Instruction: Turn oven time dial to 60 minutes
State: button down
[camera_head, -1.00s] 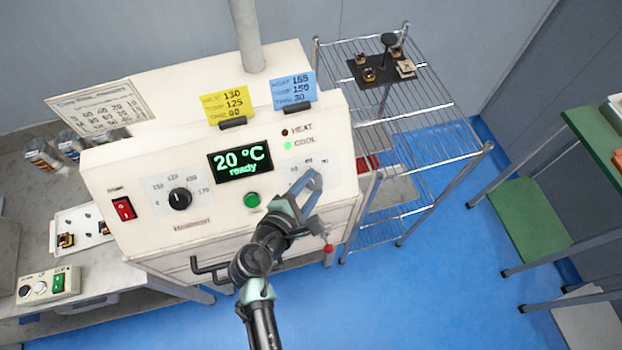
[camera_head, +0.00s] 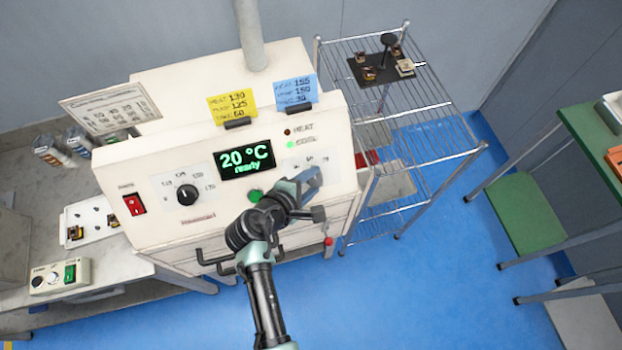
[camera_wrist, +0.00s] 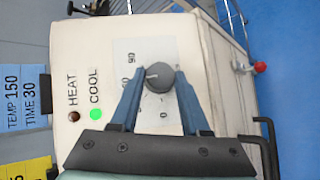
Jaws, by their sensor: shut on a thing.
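The oven time dial (camera_wrist: 161,77) is a dark round knob on a pale scale plate at the right of the oven's front panel. In the wrist view my gripper (camera_wrist: 160,88) has its two blue fingers on either side of the dial, shut on it. The dial's light pointer mark faces left in that view, towards the scale numbers, which are partly hidden by a finger. The exact reading cannot be told. In the head view my gripper (camera_head: 308,180) covers the dial. The oven (camera_head: 150,235) display (camera_head: 245,159) reads 20 °C, ready.
A temperature dial (camera_head: 187,195) and red power switch (camera_head: 134,204) are left on the panel, with a green button (camera_head: 255,195) near my wrist. Black handles (camera_head: 213,258) stick out below. Yellow (camera_head: 232,105) and blue (camera_head: 295,92) cards stand on top. A wire rack (camera_head: 440,110) stands right.

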jog(key=shift+c, duration=1.9)
grip_release()
jog(key=b+v, duration=0.2)
jog(key=v, duration=1.1)
